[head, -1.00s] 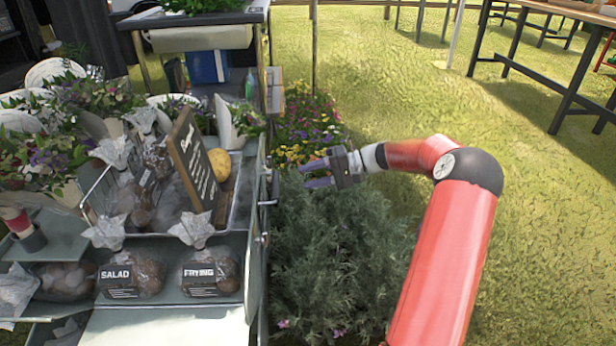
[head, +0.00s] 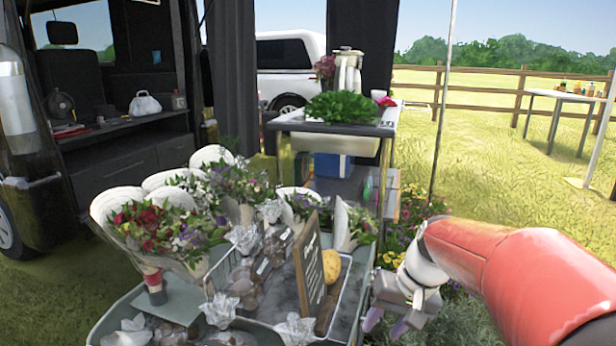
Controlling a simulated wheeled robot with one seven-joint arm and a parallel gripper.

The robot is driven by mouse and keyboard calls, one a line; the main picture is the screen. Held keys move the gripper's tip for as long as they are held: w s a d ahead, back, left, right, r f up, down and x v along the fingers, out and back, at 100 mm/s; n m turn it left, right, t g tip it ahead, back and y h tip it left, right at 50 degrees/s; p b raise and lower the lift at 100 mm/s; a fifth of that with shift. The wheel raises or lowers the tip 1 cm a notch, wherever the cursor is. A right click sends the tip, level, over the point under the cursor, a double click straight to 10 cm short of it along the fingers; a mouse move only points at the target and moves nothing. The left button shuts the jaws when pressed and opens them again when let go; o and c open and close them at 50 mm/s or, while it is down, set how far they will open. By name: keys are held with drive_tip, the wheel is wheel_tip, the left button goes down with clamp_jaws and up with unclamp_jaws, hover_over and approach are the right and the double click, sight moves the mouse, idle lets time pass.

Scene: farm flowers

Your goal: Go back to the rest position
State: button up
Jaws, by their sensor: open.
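My gripper (head: 386,325) is at the lower right of the head view, at the end of my red arm. Its two purple-grey fingers point down and are apart, with nothing seen between them. It is just right of the metal tray (head: 362,285) on the display stand. In the tray are a dark wooden sign (head: 309,268), a yellow potato (head: 331,266) and wrapped bags. The gripper looks apart from the tray, though the gap in depth is hard to judge.
Wrapped bouquets (head: 160,230) stand left of the tray. A cart with a green leafy plant (head: 341,107) stands behind. Flowering bushes (head: 415,212) grow below and behind my gripper. A van (head: 95,95) is at left. Open grass lies at right, before a wooden fence (head: 480,92).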

drive_tip(key=s+r+t+h+p, duration=0.1)
drive_tip(key=s+r+t, duration=0.1)
drive_tip(key=s, duration=0.6)
drive_tip(key=s+d+r+n+t+h+p, duration=0.1)
drive_tip(key=s+r, duration=0.3)
drive_tip(key=s, duration=0.4)
drive_tip(key=shift+s+r+t+h+p, duration=0.25)
drive_tip(key=shift+t+h+p, duration=0.35)
drive_tip(key=shift+h+p, duration=0.2)
